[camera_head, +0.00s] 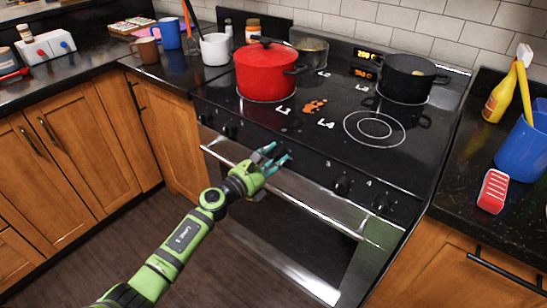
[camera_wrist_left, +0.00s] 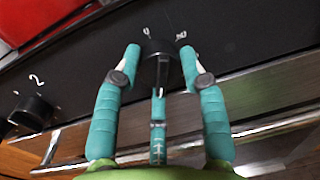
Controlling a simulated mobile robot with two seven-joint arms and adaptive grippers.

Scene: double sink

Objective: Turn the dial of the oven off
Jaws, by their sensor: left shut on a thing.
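The oven (camera_head: 375,160) has a black front panel with a row of black dials. My left gripper (camera_head: 272,156) is at the middle of this panel, reaching over the silver handle bar (camera_head: 315,202). In the left wrist view its teal fingers (camera_wrist_left: 160,60) are on both sides of a black dial (camera_wrist_left: 158,68) and shut on it. The dial's ridge points down in that view, and small white marks show above it. In the head view the gripper covers this dial. Another dial (camera_wrist_left: 32,112), below a "2", is to the left. My right gripper is not in view.
A red pot (camera_head: 264,72) and a black pot (camera_head: 403,78) stand on the cooktop. Other dials (camera_head: 341,186) sit right of my gripper. The floor in front is clear.

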